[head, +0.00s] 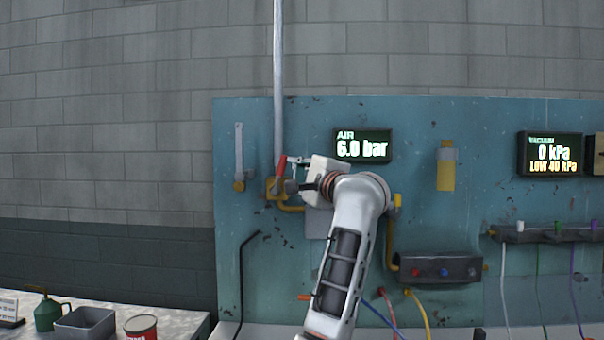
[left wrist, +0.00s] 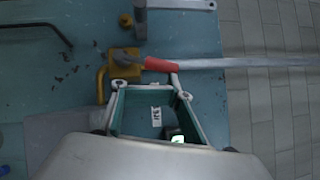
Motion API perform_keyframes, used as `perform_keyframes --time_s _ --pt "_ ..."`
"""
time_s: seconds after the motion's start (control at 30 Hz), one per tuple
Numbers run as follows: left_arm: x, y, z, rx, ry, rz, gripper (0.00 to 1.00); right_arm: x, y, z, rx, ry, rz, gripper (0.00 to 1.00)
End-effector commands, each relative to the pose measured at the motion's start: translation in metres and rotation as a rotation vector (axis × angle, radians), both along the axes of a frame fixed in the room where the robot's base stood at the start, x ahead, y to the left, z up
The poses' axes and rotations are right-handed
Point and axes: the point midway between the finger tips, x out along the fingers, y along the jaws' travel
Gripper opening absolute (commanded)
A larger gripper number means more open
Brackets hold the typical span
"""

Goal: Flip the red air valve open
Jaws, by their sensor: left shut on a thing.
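The red air valve handle (head: 281,165) sits on a yellow valve body (head: 272,188) at the foot of a grey vertical pipe (head: 278,80). The handle points up, tilted slightly and nearly in line with the pipe. In the left wrist view the red handle (left wrist: 160,65) lies across my fingertips. My left gripper (head: 292,172) reaches the handle from the right and is shut on it; its fingertips also show in the left wrist view (left wrist: 148,82). Part of the valve is hidden by the fingers. The air display (head: 362,146) reads 6.0 bar. My right gripper is out of view.
A vacuum display (head: 550,153) reads 0 kPa, LOW 40 kPa. A yellow and grey fitting (head: 446,165) and a manifold (head: 436,268) with colored ports are on the teal panel (head: 480,120). A bench with a tray (head: 85,323) and red can (head: 140,327) stands at lower left.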

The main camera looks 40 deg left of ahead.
Motion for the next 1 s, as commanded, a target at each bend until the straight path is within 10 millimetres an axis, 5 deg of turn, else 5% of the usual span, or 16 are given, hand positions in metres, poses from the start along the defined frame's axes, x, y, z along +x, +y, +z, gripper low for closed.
perform_keyframes --time_s 0.5,1.0 --pt "-0.009 0.014 0.012 -0.212 -0.131 0.0 0.0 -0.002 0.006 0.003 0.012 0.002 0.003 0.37" --pt "-0.01 0.017 0.012 -0.238 -0.146 0.001 0.0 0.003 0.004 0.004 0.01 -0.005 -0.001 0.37"
